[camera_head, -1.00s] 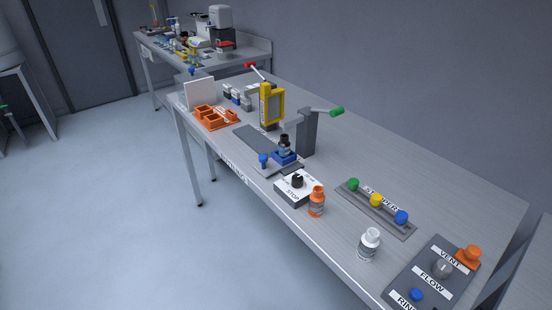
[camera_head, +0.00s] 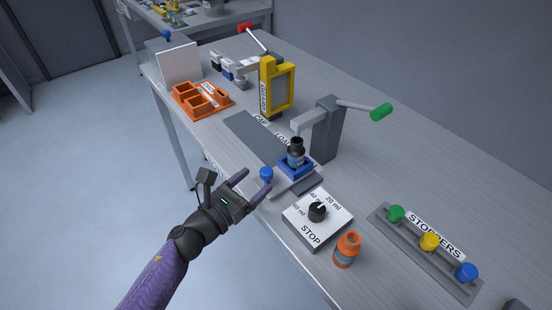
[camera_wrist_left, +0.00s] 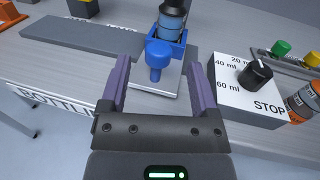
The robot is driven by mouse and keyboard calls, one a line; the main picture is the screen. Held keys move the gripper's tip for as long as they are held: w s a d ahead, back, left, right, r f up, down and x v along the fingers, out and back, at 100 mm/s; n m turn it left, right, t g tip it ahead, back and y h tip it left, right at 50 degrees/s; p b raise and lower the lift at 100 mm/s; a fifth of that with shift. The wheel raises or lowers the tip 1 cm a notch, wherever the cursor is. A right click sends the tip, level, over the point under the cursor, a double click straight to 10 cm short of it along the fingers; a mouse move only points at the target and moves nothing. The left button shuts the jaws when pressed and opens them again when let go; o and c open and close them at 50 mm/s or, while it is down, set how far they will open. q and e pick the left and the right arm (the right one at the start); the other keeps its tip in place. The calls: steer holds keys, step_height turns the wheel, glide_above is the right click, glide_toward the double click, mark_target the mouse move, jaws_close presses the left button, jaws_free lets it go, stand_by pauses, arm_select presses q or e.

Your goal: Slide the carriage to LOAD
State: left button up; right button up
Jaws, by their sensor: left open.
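The carriage (camera_head: 300,182) is a pale plate with a blue holder (camera_head: 294,168) on a dark grey track (camera_head: 246,131). My right gripper is not in view.
A white STOP dial box (camera_head: 318,218) stands right of the carriage, with an orange bottle (camera_head: 346,250) beside it. A stopper rack (camera_head: 425,250) lies further right. A yellow frame (camera_head: 276,88) and orange tray (camera_head: 202,99) stand to the left. The track's left part is bare.

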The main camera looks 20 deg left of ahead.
mark_target(271, 168)
arm_select(q)
steer(key=x, duration=0.6)
steer(key=shift+w+f+b, duration=0.1)
steer(key=shift+w+b, duration=0.1)
steer(key=shift+b, duration=0.1)
jaws_close()
stand_by(1.0)
